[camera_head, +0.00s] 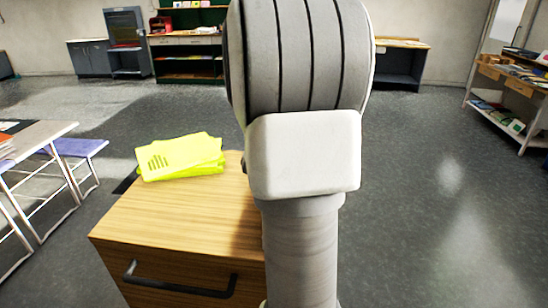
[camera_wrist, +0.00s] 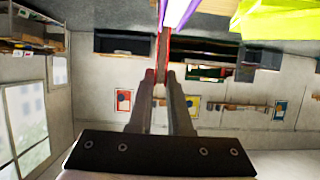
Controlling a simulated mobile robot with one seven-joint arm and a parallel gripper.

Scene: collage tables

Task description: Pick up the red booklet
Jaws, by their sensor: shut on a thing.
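My gripper (camera_wrist: 160,76) shows in the wrist view, with its two fingers closed on a thin red thing seen edge-on, which looks like the red booklet (camera_wrist: 164,48). The booklet extends from the fingertips towards the top edge of the picture. A purple and white strip (camera_wrist: 178,13) lies along its right side there; I cannot tell whether it is part of the booklet. In the head view my arm hides the gripper and the booklet.
A yellow-green stack (camera_head: 181,157) lies on the wooden drawer cabinet (camera_head: 178,220); yellow-green also shows in the wrist view (camera_wrist: 275,18). A table (camera_head: 35,138) and a purple-topped stool (camera_head: 80,147) stand at left. Shelves (camera_head: 516,95) stand at right. Floor at right is clear.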

